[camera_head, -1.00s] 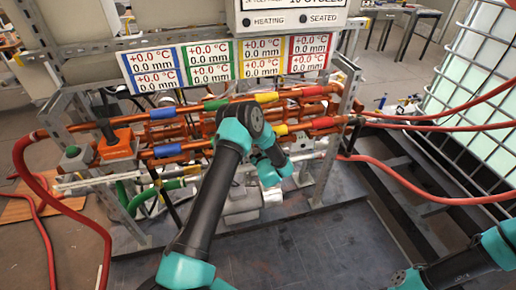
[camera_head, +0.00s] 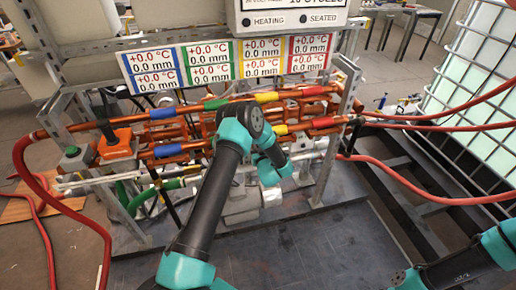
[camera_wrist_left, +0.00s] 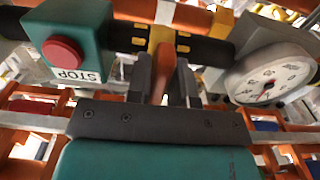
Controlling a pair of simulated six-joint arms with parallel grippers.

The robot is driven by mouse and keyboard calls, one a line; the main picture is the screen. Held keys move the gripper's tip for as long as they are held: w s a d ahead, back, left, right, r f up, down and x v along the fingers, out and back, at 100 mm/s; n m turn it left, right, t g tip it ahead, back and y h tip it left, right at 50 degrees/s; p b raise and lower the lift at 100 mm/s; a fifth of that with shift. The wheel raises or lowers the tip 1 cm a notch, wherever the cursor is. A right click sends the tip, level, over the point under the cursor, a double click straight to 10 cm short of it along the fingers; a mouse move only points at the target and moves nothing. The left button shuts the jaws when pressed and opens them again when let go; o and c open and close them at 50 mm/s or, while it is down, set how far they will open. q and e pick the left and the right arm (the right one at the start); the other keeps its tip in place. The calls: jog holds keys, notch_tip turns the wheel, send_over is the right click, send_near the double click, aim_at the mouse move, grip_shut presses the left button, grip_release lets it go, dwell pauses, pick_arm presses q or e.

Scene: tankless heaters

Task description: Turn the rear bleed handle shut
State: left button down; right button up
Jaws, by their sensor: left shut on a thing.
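My left gripper (camera_wrist_left: 163,85) shows in the left wrist view. Its two dark fingers stand on either side of an orange-brown handle (camera_wrist_left: 166,68) and are shut on it. The handle stands upright between the fingers, in front of a yellow-banded dark pipe. The frames do not make plain whether this is the rear bleed handle. In the head view my left arm reaches the pipe rack at the centre, and its fingers are hidden behind its own wrist. My right gripper is out of view; only part of that arm shows at the lower right.
In the wrist view a green box with a red STOP button (camera_wrist_left: 62,52) is close on the left and a round dial gauge (camera_wrist_left: 268,86) close on the right. In the head view, red hoses (camera_head: 440,124) run right from the rack. The dark floor plate (camera_head: 320,245) is clear in front.

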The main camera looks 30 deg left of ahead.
pick_arm(q)
jog(key=c, duration=1.1)
grip_release()
jog(key=v, duration=1.7)
jog(key=shift+s, duration=0.25)
jog(key=shift+d, duration=0.15)
